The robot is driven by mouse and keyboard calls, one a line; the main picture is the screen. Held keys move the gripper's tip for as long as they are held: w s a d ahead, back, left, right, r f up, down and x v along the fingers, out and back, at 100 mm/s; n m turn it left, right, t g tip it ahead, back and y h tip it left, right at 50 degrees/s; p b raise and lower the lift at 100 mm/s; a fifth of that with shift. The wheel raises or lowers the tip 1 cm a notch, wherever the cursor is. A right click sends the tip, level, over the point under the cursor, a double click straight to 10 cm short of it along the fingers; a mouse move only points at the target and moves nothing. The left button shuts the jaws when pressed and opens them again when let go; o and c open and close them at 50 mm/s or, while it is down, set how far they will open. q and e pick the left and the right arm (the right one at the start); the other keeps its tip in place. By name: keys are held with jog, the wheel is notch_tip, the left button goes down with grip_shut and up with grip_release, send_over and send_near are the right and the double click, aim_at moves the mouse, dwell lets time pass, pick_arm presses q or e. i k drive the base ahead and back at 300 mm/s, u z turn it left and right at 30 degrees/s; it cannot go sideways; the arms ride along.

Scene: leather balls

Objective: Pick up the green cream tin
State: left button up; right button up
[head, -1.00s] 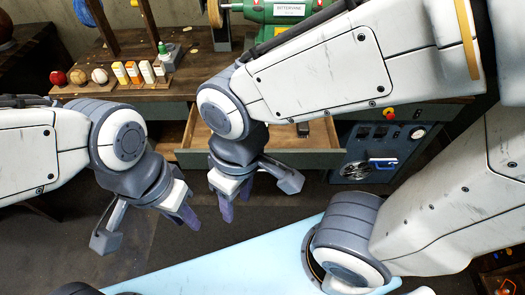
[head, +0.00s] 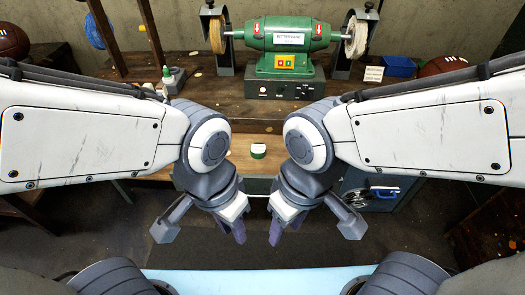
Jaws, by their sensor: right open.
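The green cream tin (head: 258,150), small with a pale top and green side, shows in the gap between my two arms. It sits on a light wooden surface that looks like the inside of the open drawer (head: 259,186) below the bench edge. My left gripper (head: 232,228) hangs below and left of the tin in the picture, apart from it; its fingers are nearly edge-on, so their gap is unclear. My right gripper (head: 286,226) hangs below and right of it, open and empty. My arms hide both sides of the drawer.
A green bench grinder (head: 290,42) stands on the workbench behind the tin. A small green-topped item (head: 169,78) is at left, a blue bin (head: 398,66) and a brown leather ball (head: 443,66) at right. A blue-fronted unit (head: 382,192) stands below the bench.

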aim_at(258, 150)
jog(key=z, duration=1.25)
jog(key=i, duration=1.15)
jog(key=u, duration=2.75)
